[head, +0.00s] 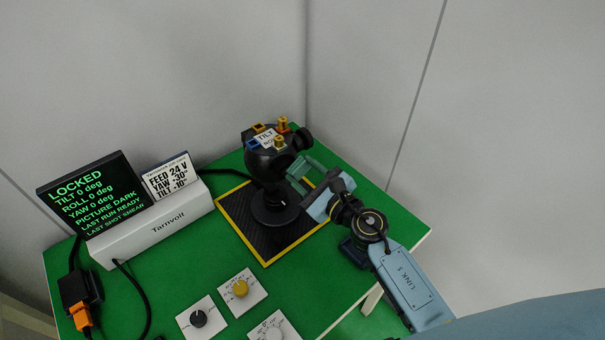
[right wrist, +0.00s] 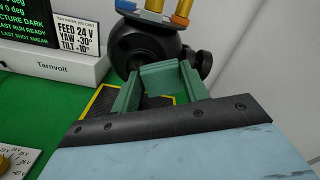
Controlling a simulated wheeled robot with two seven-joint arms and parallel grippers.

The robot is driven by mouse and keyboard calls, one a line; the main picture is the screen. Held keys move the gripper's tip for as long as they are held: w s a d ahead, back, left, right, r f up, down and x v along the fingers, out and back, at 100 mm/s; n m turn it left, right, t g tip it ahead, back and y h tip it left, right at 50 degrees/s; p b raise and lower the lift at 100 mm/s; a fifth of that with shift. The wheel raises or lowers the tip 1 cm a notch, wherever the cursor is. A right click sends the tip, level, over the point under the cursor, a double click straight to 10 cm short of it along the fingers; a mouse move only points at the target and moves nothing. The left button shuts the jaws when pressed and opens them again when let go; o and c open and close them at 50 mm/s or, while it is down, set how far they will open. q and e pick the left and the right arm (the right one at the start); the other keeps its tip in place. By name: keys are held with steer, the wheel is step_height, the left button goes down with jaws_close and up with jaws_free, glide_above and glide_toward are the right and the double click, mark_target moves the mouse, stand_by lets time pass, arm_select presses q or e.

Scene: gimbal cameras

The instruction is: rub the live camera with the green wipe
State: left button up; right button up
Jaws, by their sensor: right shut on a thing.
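The camera (head: 268,160) is a black ball-shaped gimbal head on a round black foot, with a TILT label and orange, yellow and blue fittings on top. It also shows in the right wrist view (right wrist: 146,48), directly beyond my fingers. My right gripper (head: 303,177) is just right of the camera's lower body; in the right wrist view its green fingers (right wrist: 160,85) are shut on a green piece, the green wipe (right wrist: 159,72), between their tips. The wipe's outline is hard to separate from the fingers. I cannot tell whether it touches the camera. My left gripper is not in view.
The camera stands on a black mat (head: 280,238) with a yellow border on the green table (head: 180,270). Knob panels (head: 241,290) sit in front; grey walls stand behind.

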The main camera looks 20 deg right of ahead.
steer(key=shift+s+a+p, duration=0.1)
steer(key=shift+s+a, duration=0.2)
steer(key=shift+a, duration=0.6)
steer(key=shift+s+a+p, duration=0.15)
steer(key=shift+s+a, duration=0.2)
steer(key=shift+a, duration=0.55)
steer(key=shift+s+a+p, duration=0.1)
steer(key=shift+s+a, duration=0.2)
steer(key=shift+a, duration=0.6)
steer(key=shift+s+d, duration=0.1)
steer(key=v, duration=0.5)
steer(key=shift+s+d+b, duration=0.2)
steer(key=shift+s+b, duration=0.15)
steer(key=shift+b, duration=0.05)
steer(key=b+v, duration=0.1)
steer(key=v, duration=0.2)
